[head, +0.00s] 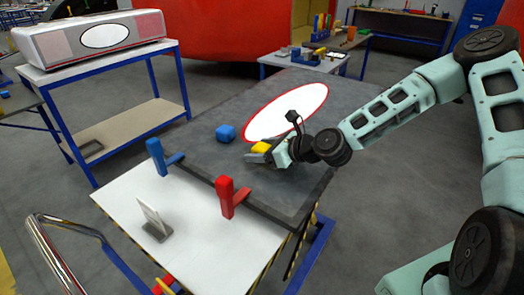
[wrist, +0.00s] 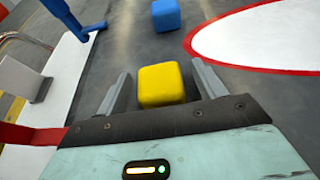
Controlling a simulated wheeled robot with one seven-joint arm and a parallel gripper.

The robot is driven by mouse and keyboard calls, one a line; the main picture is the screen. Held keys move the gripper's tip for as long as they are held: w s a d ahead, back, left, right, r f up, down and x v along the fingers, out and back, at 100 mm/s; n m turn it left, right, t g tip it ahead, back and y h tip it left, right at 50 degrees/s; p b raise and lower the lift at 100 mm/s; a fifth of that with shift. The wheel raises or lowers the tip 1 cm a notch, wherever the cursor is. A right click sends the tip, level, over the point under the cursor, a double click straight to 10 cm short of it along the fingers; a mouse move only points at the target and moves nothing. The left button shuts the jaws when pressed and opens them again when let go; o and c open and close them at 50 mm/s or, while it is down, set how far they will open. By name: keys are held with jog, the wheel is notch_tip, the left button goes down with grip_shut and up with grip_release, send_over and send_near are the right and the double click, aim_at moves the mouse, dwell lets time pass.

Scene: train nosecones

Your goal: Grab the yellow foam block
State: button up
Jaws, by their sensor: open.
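The yellow foam block (wrist: 161,85) lies on the dark grey panel (wrist: 120,45) on the table. In the wrist view it sits between the two open fingers of my gripper (wrist: 161,88), with a gap on the left and a narrower one on the right. I cannot tell how high the fingers are above the panel.
A blue block (head: 225,132) lies left of the yellow one. A blue clamp (head: 157,157) and a red clamp (head: 229,197) stand on the panel's near edge. A card in a holder (head: 154,222) stands on the white tabletop (head: 195,235). A white oval with red rim (head: 288,112) marks the panel.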

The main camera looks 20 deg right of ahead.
jog(key=c, duration=1)
jog(key=shift+c, duration=0.2)
jog(key=shift+r, duration=0.1)
